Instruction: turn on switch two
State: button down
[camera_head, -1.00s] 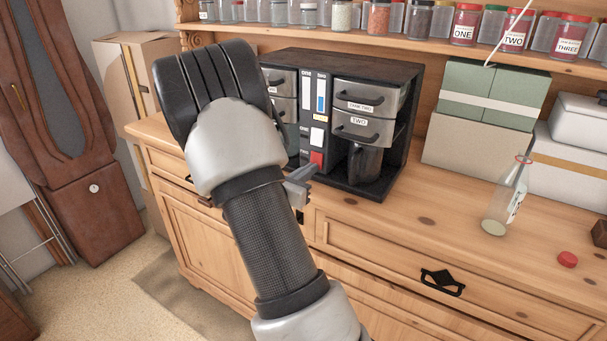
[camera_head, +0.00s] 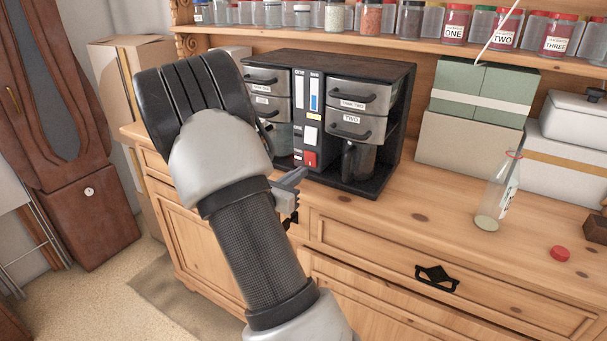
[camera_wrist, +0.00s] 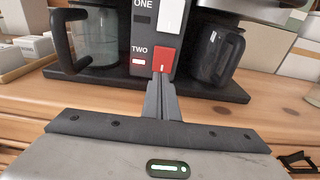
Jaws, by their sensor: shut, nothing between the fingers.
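The coffee machine (camera_head: 385,100) stands on the dresser with a control strip between its two sides. Switch two (camera_head: 310,158) is the red rocker low on that strip; in the wrist view the red rocker (camera_wrist: 166,58) is beside the label TWO, with a small red-framed indicator (camera_wrist: 138,62) under the label. The white rocker of switch one (camera_wrist: 171,14) is above it. My gripper (camera_head: 304,172) is shut and empty, in front of the strip. In the wrist view its fingertips (camera_wrist: 161,77) overlap the red rocker's lower edge; I cannot tell whether they touch.
A glass carafe (camera_wrist: 97,38) is left of the strip and a dark one (camera_wrist: 215,58) right. A bottle (camera_head: 497,195) and a red lid (camera_head: 560,253) are on the dresser's right. Boxes (camera_head: 465,145) stand behind. The front middle of the dresser top is clear.

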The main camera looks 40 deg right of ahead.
jog(key=f+v, duration=0.2)
jog(key=v, duration=0.9)
jog(key=shift+s+a+f+b, duration=0.15)
jog(key=shift+s+a+b, duration=0.05)
jog(key=shift+b, duration=0.15)
jog(key=s+r+m+g+y+p, duration=0.3)
jog(key=s+r+m+g+y, duration=0.3)
jog(key=s+m, duration=0.7)
jog(key=s+a+r+m+t+y+p, duration=0.1)
jog(key=s+a+r+m+y, duration=0.2)
jog(key=a, duration=0.3)
jog(key=s+a+r+m+t+y+p, duration=0.1)
jog(key=s+a+r+m+t+y, duration=0.1)
jog(key=a, duration=0.5)
jog(key=s+a+r+m+t+y+p, duration=0.1)
jog(key=s+a+r+m+t+y, duration=0.1)
jog(key=s+a+r+m+y, duration=0.2)
jog(key=a+r, duration=0.2)
jog(key=a, duration=0.1)
jog(key=shift+y+p, duration=0.3)
jog(key=shift+y, duration=0.1)
